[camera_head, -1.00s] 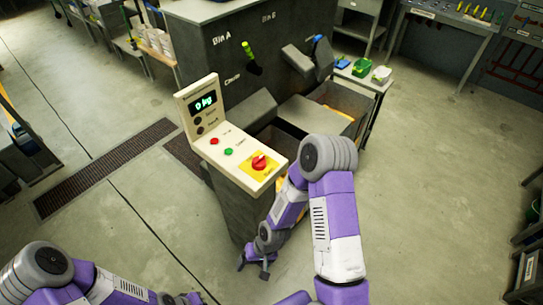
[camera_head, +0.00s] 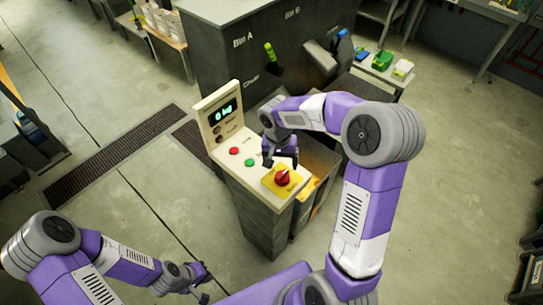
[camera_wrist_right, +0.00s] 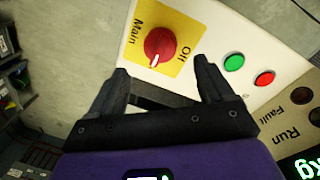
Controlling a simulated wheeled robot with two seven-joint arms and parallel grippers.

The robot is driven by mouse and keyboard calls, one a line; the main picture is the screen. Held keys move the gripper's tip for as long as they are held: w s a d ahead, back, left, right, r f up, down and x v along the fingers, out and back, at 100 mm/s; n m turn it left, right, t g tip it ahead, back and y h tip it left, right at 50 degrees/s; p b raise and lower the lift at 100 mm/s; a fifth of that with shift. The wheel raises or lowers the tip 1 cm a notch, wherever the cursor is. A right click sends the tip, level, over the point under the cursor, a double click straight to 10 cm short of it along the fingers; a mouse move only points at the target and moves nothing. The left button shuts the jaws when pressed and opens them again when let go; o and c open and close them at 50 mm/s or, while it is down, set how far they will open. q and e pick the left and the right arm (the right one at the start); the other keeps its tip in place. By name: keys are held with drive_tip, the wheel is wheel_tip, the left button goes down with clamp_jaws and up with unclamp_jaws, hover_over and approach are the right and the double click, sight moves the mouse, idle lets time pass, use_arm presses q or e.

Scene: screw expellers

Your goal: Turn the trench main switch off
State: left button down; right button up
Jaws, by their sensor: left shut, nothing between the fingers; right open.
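The main switch is a red rotary knob (camera_head: 283,177) on a yellow plate at the near end of the cream control panel. In the right wrist view the knob (camera_wrist_right: 159,46) sits between the words "Main" and "Off"; its white mark points down toward my gripper, not at "Off". My right gripper (camera_head: 282,160) is open and empty over the panel, close to the knob. In the right wrist view its two fingers (camera_wrist_right: 161,72) straddle the space just short of the knob, apart from it. My left gripper (camera_head: 203,284) is shut and empty, low at the bottom, away from the panel.
A green button (camera_head: 250,162) and a red button (camera_head: 234,150) sit on the panel beside the switch, near my right gripper. A lit display (camera_head: 225,112) stands at the panel's far end. The large grey machine (camera_head: 225,70) is behind. Floor left of the panel is open.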

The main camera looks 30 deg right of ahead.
sight(282, 174)
drive_tip(key=shift+w+f, duration=0.1)
drive_tip(key=shift+w, duration=0.1)
drive_tip(key=f, duration=0.4)
drive_tip(key=s+f, duration=0.1)
drive_tip(key=shift+d+f, duration=0.25)
drive_tip(key=shift+f, duration=0.15)
drive_tip(key=shift+w+f, duration=0.1)
drive_tip(key=shift+f, duration=0.55)
use_arm(q)
drive_tip(key=shift+f, duration=0.1)
use_arm(e)
drive_tip(key=c, duration=1)
use_arm(q)
drive_tip(key=shift+w, duration=0.1)
use_arm(e)
drive_tip(key=shift+c, duration=0.2)
